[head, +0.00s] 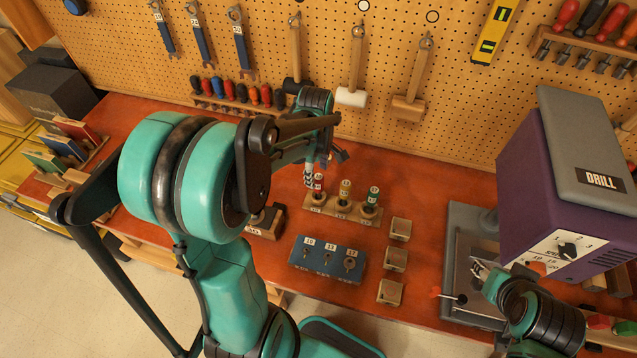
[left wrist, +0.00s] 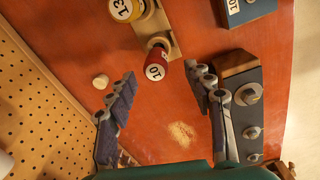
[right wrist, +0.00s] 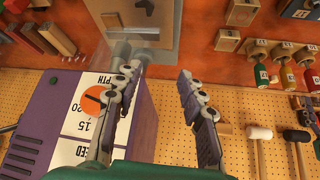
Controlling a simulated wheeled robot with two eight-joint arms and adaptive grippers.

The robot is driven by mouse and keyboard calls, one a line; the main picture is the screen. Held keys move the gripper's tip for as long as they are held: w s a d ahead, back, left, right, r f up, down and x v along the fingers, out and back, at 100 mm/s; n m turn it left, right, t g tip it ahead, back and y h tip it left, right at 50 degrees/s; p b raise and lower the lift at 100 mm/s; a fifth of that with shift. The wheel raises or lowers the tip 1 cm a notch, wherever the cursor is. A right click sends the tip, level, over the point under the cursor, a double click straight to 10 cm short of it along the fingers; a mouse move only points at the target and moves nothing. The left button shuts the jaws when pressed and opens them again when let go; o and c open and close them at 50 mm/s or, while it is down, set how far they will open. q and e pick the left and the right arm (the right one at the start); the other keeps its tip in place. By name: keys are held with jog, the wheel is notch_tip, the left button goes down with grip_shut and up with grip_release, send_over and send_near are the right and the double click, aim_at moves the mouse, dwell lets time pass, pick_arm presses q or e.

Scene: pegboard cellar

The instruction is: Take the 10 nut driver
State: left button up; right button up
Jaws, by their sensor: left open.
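The 10 nut driver has a red handle with a white cap marked 10 and stands leftmost (head: 318,184) in a wooden rack (head: 330,207). In the left wrist view its handle (left wrist: 166,68) shows just ahead of the fingertips, between their lines. A yellow driver marked 13 (head: 345,190) and a green driver (head: 374,196) stand beside it. My left gripper (head: 325,160) is open and empty at the red handle; contact cannot be told. My right gripper (head: 478,270) is open and empty near the drill press; its fingers also show in the right wrist view (right wrist: 157,72).
A blue board marked 10, 13, 17 (head: 315,268) lies in front of the rack. Small wooden blocks (head: 394,259) stand to its right. The purple drill press (head: 540,165) fills the right. Mallets hang on the pegboard (head: 455,100) behind.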

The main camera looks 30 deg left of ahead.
aim_at(318, 186)
pick_arm(q)
jog(key=shift+a+f+n, duration=0.1)
jog(key=shift+a+n, duration=0.1)
jog(key=shift+n, duration=0.1)
jog(key=shift+f, duration=0.35)
jog(key=f, duration=0.2)
jog(key=f+b, duration=0.1)
jog(key=f, duration=0.4)
jog(key=shift+w+d+f+b, duration=0.1)
jog(key=shift+w+d+b, duration=0.1)
jog(key=shift+w+b, duration=0.15)
grip_shut()
